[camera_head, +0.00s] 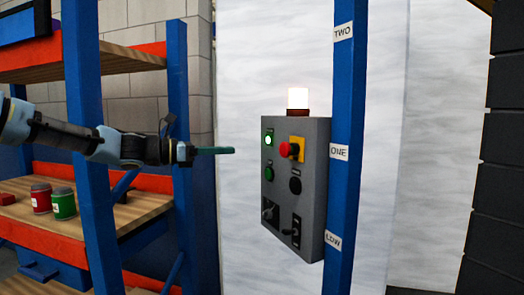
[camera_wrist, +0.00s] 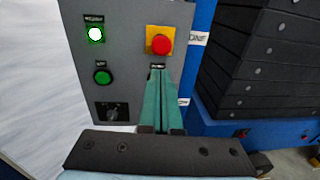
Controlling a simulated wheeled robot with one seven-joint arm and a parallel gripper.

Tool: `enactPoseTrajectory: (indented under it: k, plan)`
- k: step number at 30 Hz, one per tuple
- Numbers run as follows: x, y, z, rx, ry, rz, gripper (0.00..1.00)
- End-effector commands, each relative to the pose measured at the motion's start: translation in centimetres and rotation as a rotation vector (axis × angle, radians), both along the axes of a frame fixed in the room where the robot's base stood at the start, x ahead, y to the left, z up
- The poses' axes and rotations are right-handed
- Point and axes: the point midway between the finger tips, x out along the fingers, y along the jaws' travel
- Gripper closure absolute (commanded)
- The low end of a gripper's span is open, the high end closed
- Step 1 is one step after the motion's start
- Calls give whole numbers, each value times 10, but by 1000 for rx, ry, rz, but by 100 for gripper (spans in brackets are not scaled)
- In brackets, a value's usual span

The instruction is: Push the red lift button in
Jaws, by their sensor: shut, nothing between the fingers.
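The red button (camera_head: 285,149) is a mushroom head on a yellow plate (camera_head: 300,143), on the front of a grey control panel (camera_head: 315,150). In the wrist view the red button (camera_wrist: 162,43) faces me, upper right on the panel. My gripper (camera_head: 233,151) reaches in from the left, its teal fingers together and empty. In the head view a gap shows between the fingertips and the red button, at about the same height. In the wrist view the fingertips (camera_wrist: 158,72) appear just below the button. The fingers cover the panel part below it.
The panel also has a lit green button (camera_head: 268,139), a darker green button (camera_head: 269,174), a black button (camera_head: 295,185) and rotary switches (camera_head: 270,211). A lit lamp (camera_head: 298,98) stands on top. A blue post (camera_head: 345,110) is beside it. Shelves (camera_head: 140,206) with cans are left.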

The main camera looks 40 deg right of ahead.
Motion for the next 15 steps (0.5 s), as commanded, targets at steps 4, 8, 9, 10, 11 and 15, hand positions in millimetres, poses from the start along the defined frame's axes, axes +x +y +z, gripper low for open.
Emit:
enactPoseTrajectory:
  k: [4,8,9,10,11,15]
  plan:
    - [-4,-9,0,-1,3,-4,100]
    - [-9,-26,0,-3,3,-4,100]
    - [-12,-34,1,-2,2,-5,100]
    - [-15,-41,1,-1,2,-6,100]
    - [-17,-47,1,-1,1,-5,100]
    - [-26,-75,-1,0,2,-5,100]
